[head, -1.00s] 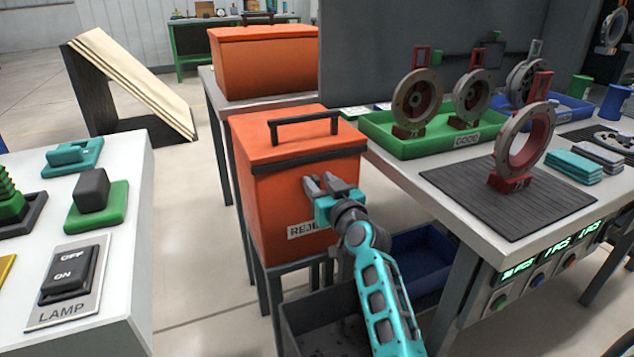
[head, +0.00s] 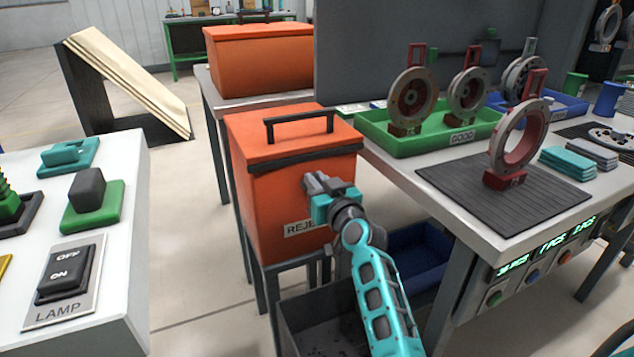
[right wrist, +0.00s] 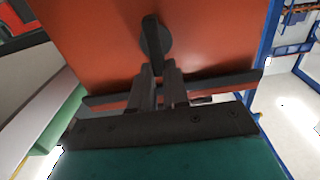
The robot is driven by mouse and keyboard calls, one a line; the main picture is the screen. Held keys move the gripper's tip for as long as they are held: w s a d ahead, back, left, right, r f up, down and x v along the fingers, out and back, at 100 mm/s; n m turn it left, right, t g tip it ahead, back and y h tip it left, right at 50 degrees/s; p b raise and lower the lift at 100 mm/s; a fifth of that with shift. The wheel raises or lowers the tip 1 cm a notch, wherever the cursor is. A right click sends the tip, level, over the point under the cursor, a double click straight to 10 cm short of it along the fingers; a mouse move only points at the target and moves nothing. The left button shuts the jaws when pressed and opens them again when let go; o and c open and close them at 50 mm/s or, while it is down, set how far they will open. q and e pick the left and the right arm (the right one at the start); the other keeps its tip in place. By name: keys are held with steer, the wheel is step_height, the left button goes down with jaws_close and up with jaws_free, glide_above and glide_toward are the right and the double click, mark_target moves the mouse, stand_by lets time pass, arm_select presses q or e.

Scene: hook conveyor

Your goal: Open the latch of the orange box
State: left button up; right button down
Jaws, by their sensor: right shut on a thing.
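The orange box (head: 290,200) stands on a dark stand, with a black handle (head: 300,122) on its closed lid and a label reading "REJE…" on its front. My right gripper (head: 316,184) is at the front face of the box, right of its middle. In the right wrist view the dark latch (right wrist: 155,38) has a rounded part against the orange face, and its lower end runs between the fingers of my right gripper (right wrist: 159,78). The gripper is shut on it. In the head view the gripper covers the latch. My left gripper is not in view.
A second orange box (head: 262,62) sits behind. A bench (head: 420,205) with a green tray (head: 400,140) and ring parts is to the right. A dark bin (head: 318,320) stands below. A white table (head: 115,240) with a lamp switch (head: 66,275) is at left.

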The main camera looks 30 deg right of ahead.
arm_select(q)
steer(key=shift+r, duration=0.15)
arm_select(e)
steer(key=shift+r, duration=0.1)
steer(key=m+p, duration=0.1)
steer(key=m, duration=0.1)
steer(key=d+m+p, duration=0.1)
steer(key=m, duration=0.1)
steer(key=shift+d+m+p, duration=0.15)
steer(key=shift+m+p, duration=0.15)
steer(key=shift+m, duration=0.5)
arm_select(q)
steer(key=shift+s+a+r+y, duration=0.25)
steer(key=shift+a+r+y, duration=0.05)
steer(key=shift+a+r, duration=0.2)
arm_select(e)
steer(key=shift+d+f+m, duration=0.2)
steer(key=shift+f+m, duration=0.25)
steer(key=shift+m, duration=1.6)
steer(key=shift+d+f+m, duration=0.25)
steer(key=shift+f+m, duration=0.15)
steer(key=shift+m, duration=1.6)
steer(key=shift+d+f+m, duration=0.2)
steer(key=shift+f+m, duration=0.25)
steer(key=shift+m, duration=1.6)
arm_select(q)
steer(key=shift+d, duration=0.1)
